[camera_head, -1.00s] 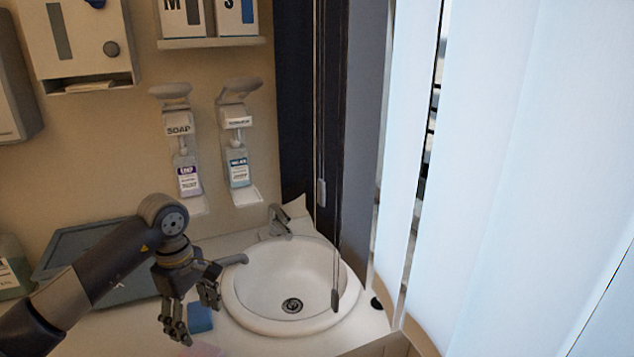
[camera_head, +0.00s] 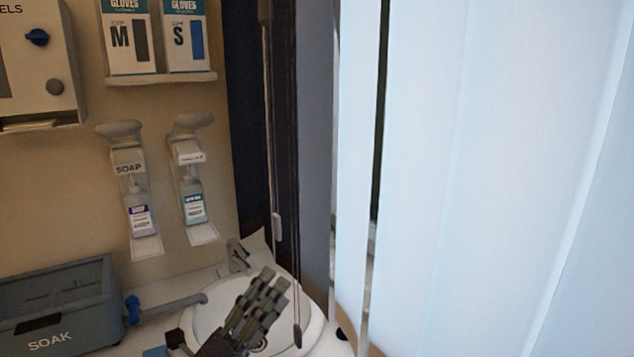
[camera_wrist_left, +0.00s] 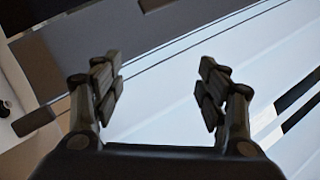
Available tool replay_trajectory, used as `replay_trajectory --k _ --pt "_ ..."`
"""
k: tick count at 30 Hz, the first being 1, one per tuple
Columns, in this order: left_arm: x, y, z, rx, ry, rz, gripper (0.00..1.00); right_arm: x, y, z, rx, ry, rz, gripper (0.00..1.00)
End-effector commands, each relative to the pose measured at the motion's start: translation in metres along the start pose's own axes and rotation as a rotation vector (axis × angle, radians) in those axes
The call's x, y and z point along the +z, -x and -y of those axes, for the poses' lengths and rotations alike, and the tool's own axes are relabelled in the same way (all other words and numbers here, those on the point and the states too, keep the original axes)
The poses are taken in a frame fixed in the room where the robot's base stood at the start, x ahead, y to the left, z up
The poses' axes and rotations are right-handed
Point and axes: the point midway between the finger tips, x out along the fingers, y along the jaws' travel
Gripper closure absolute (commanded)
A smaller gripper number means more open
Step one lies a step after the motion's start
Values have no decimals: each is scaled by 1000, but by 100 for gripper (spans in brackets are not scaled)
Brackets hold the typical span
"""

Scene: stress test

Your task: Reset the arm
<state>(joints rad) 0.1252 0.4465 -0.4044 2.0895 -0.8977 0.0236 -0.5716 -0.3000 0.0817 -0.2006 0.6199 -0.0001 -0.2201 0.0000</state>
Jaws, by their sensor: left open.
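My left gripper (camera_head: 262,308) shows at the bottom of the head view, in front of the white sink (camera_head: 212,310) and hiding much of its bowl. Its fingers point up and to the right. In the left wrist view the same gripper (camera_wrist_left: 160,85) is open, its two fingers well apart with nothing between them. Beyond the fingers are the pale blind slats and a dark cord. My right gripper is in neither view.
A grey SOAK box (camera_head: 60,305) stands at the left of the counter. Two dispensers, soap (camera_head: 140,215) and another (camera_head: 193,205), hang on the wall below two glove boxes (camera_head: 155,40). White vertical blinds (camera_head: 480,180) fill the right side, with hanging cords (camera_head: 277,180) beside them.

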Motion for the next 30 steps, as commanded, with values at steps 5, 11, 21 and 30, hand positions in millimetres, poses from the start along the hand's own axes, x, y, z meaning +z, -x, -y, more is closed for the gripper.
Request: replay_trajectory --k 5,11,21,30 --pt "42 52 -55 220 433 356 32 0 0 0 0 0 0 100" --pt "39 150 -131 513 885 749 32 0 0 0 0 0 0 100" --pt "-59 324 -174 1016 1404 1292 32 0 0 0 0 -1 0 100" --pt "-131 407 -160 1317 1572 1555 32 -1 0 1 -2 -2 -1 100"
